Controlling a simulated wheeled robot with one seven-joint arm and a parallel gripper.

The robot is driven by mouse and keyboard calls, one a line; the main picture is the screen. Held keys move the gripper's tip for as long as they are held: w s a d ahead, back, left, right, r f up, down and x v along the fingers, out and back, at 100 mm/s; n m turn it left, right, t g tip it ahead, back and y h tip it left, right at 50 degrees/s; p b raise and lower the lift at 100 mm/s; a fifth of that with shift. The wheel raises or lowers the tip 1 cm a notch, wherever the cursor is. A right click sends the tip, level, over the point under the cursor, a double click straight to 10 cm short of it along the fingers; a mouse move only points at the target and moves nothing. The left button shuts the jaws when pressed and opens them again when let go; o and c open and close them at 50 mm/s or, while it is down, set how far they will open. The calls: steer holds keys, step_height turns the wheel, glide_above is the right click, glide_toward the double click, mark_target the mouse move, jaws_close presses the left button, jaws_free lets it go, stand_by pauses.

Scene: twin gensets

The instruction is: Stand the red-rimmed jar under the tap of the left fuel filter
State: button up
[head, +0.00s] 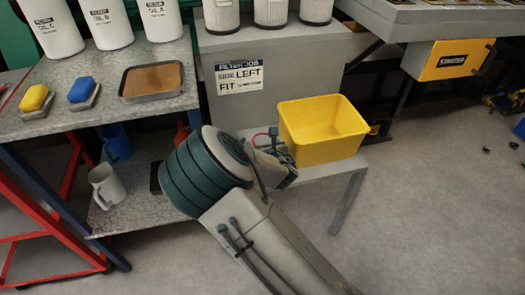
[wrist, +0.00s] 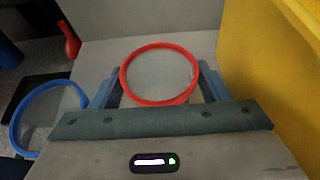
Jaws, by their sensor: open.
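The red-rimmed jar (wrist: 160,78) stands upright on a grey surface in the wrist view, seen from above with its round rim facing up. My gripper (wrist: 160,90) is open, with one blue-grey finger on each side of the jar; I cannot tell whether either finger touches it. In the head view only a bit of the red rim (head: 259,135) shows beside my gripper (head: 276,148); my arm hides the rest. The left fuel filter and its tap are not in view.
A yellow bin (head: 320,138) stands close at the right of my gripper on the small grey table (head: 345,166). A blue-rimmed jar (wrist: 45,118) is at the left in the wrist view.

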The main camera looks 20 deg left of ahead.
steer(key=shift+w+a, duration=0.1)
steer(key=shift+w, duration=0.1)
steer(key=c, duration=0.8)
steer(key=shift+c, duration=0.2)
